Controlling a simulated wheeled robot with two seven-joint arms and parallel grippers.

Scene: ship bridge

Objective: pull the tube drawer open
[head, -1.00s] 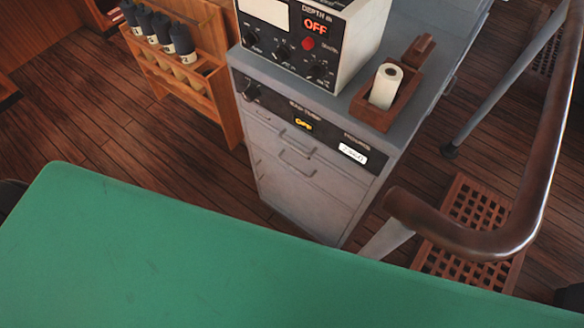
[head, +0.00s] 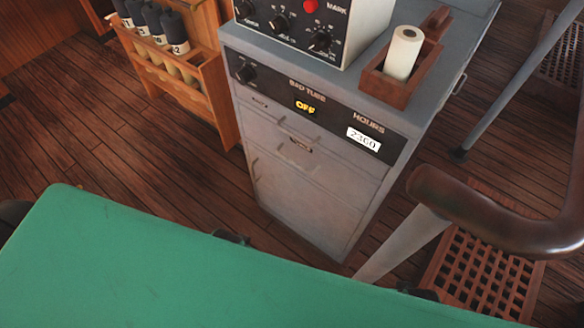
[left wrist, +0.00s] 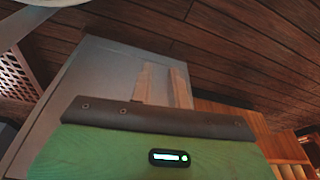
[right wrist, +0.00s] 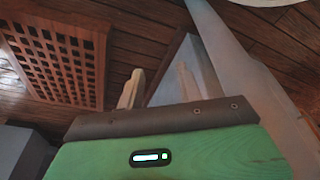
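In the head view a grey cabinet (head: 310,200) has a dark panel marked OFF and HOURS. Below the panel are small drawers, a left one (head: 262,106) and a middle one (head: 297,146) with a label-like handle, above a larger front. They all look shut; which is the tube drawer is not readable. Neither gripper's fingers show in the head view.
A green surface (head: 180,265) fills the foreground, with small dark shapes at its far edge. A brown handrail (head: 490,220) and a wooden grating (head: 480,275) lie right. A wooden rack (head: 185,75) stands left. An instrument box and a tray (head: 385,90) with a paper roll stand on the cabinet.

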